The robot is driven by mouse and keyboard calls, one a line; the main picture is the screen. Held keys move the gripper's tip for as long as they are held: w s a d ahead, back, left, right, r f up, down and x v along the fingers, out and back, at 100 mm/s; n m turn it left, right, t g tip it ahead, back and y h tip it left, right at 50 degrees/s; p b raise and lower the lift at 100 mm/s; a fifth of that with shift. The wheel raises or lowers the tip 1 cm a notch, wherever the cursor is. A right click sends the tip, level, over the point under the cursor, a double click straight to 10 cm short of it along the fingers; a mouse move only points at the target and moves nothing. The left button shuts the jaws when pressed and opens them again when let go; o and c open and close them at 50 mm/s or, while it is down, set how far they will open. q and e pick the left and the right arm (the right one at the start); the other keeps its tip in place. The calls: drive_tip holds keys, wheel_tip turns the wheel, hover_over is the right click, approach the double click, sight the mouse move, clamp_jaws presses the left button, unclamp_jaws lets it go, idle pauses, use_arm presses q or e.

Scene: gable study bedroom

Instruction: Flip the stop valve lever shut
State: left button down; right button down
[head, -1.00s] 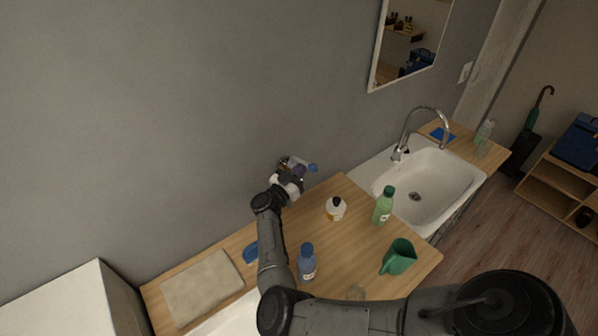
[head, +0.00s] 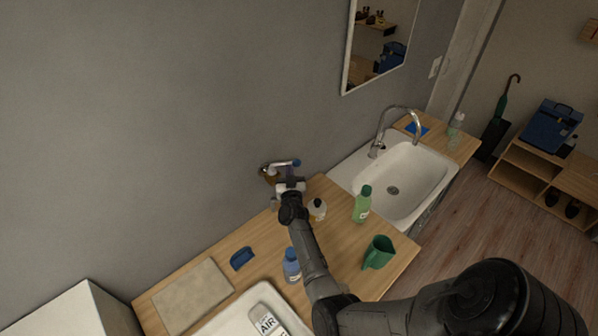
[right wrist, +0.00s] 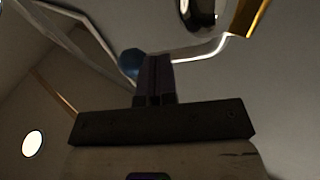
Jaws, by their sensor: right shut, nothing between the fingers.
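The stop valve is on the grey wall just above the wooden counter. Its brass body (head: 268,173) shows at the left end. Its pale lever (head: 277,164) points right and ends in a blue knob (head: 296,162). In the right wrist view the lever (right wrist: 190,53) runs across behind my fingertips, with the blue knob (right wrist: 130,62) beside them on the left and the brass body (right wrist: 249,17) at upper right. My right gripper (head: 288,172) is shut and empty, close to the knob end. I cannot tell if it touches the lever. My left gripper is not in view.
Under my right arm the wooden counter (head: 225,262) holds a white bottle (head: 317,210), blue bottle (head: 291,265), green bottle (head: 362,204), green cup (head: 378,252) and blue brush-like item (head: 242,258). A sink with a tap (head: 385,130) stands right. A mirror (head: 380,45) hangs above.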

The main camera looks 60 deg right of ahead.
drive_tip(key=d+n+t+y+b, duration=0.1)
drive_tip(key=t+y, duration=0.1)
drive_tip(key=n+t+y+b, duration=0.1)
drive_tip(key=n+y, duration=0.1)
drive_tip(key=w+d+n+t+y+b, duration=0.1)
drive_tip(key=n+t+y, duration=0.1)
drive_tip(key=shift+d+f+t, duration=0.15)
drive_tip(key=shift+d+t, duration=0.15)
drive_tip(key=shift+w+d, duration=0.1)
drive_tip(key=shift+d, duration=0.1)
drive_tip(key=shift+w+d+b, duration=0.1)
drive_tip(key=shift+w+b, duration=0.1)
drive_tip(key=shift+b, duration=0.3)
drive_tip(key=shift+w+d, duration=0.15)
drive_tip(key=shift+d, duration=0.15)
